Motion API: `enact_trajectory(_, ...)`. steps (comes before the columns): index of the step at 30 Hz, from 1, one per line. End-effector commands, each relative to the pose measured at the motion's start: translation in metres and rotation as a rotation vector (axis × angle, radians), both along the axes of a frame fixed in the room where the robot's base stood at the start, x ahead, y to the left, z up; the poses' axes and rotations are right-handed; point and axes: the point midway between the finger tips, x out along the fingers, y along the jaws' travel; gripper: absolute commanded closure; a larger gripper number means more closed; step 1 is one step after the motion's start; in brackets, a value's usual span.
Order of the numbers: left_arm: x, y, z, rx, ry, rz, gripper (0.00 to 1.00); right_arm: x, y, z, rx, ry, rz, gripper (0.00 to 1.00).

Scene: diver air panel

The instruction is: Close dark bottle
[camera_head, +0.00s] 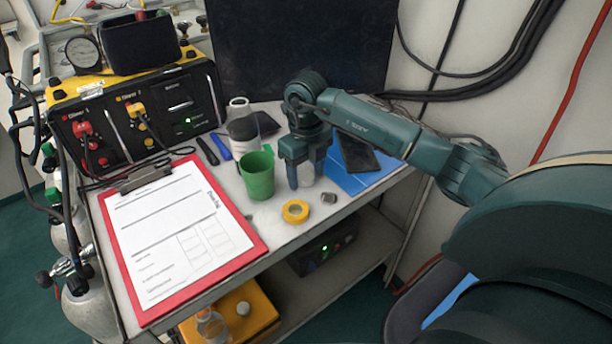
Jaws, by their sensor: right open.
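My right gripper (305,175) points down over the back middle of the bench, with its fingers open around or just in front of a pale object (307,172) mostly hidden by them; I cannot tell whether they touch it. A small dark grey piece (329,198), possibly a cap, lies on the bench just right of and in front of the gripper. My left gripper is not in view.
A green cup (258,177) stands left of the gripper. A yellow tape roll (295,211) lies near the front edge. A dark flat device (358,152) lies on a blue mat (380,174). A red clipboard (256,247) and the air panel (165,105) fill the left.

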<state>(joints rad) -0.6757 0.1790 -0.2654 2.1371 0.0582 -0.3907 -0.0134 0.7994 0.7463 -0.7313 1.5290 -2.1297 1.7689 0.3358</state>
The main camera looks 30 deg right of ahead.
Motion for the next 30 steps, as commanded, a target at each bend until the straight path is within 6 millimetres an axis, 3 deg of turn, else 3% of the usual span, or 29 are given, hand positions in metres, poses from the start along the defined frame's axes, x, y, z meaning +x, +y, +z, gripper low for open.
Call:
enact_trajectory(9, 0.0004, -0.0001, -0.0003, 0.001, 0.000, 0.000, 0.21, 0.0003, 0.0000, -0.0006, 0.000, -0.001, 0.000, 0.42)
enact_trajectory(27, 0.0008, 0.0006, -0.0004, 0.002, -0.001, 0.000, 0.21, 0.0002, -0.0002, -0.0003, 0.000, -0.001, -0.001, 0.89)
enact_trajectory(30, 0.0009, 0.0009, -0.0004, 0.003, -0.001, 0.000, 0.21, 0.0002, -0.0002, -0.0003, 0.000, -0.001, -0.001, 0.89)
